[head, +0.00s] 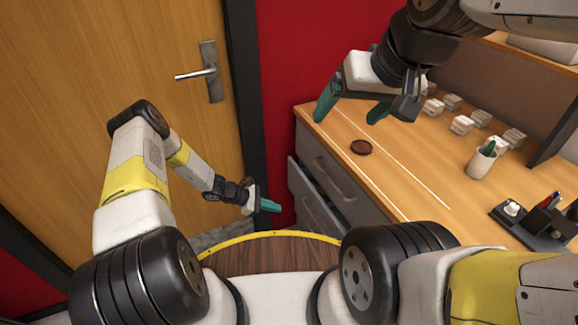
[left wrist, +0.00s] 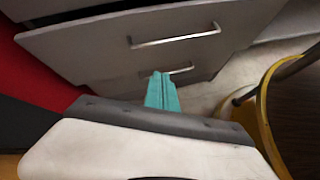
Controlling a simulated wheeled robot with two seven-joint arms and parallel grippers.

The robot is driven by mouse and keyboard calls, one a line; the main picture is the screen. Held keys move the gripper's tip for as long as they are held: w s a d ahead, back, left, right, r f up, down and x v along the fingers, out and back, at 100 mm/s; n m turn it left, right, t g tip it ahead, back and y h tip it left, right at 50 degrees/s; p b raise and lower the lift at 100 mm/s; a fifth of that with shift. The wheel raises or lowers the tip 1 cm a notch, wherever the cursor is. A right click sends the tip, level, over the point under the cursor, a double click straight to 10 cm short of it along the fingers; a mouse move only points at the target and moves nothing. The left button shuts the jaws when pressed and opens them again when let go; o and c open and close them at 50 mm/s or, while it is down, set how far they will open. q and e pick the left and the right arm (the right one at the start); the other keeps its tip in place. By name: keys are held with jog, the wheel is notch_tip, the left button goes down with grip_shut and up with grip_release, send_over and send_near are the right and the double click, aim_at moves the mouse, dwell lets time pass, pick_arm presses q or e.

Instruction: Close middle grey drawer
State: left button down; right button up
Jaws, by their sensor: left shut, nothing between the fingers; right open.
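The middle grey drawer (head: 304,191) stands partly open below the top drawer of the desk's grey drawer unit. Its front juts out from the unit. In the left wrist view a grey drawer front (left wrist: 85,47) with a metal bar handle spans the upper part, and a lower handle sits in shadow beneath. My left gripper (head: 277,207) is shut and empty, just left of the open drawer's front. Its teal fingers (left wrist: 162,92) point at the drawers; whether they touch cannot be told. My right gripper (head: 350,110) is open and empty above the desk top.
A wooden door (head: 90,60) and red wall (head: 290,50) stand behind and left.

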pick_arm(q)
jog(key=w+a+r+n+t+h, duration=0.1)
jog(key=w+r+n+t+h, duration=0.25)
jog(key=n, duration=0.25)
send_near(310, 185)
jog(key=shift+t+y, duration=0.25)
jog(key=shift+y, duration=0.2)
jog(key=d+f, duration=0.1)
jog(key=d, duration=0.1)
jog(key=w+d+f, duration=0.1)
jog(key=d+f, duration=0.1)
jog(key=shift+w+d, duration=0.15)
jog(key=shift+w+d+r, duration=0.1)
jog(key=shift+w+d, duration=0.1)
jog(key=shift+d, duration=0.25)
jog(key=d, duration=0.2)
jog(key=w+d, duration=0.1)
jog(key=d, duration=0.1)
jog(key=shift+w, duration=0.2)
jog(key=shift+w+d+r, duration=0.1)
jog(key=shift+w+d, duration=0.05)
jog(key=shift+d, duration=0.1)
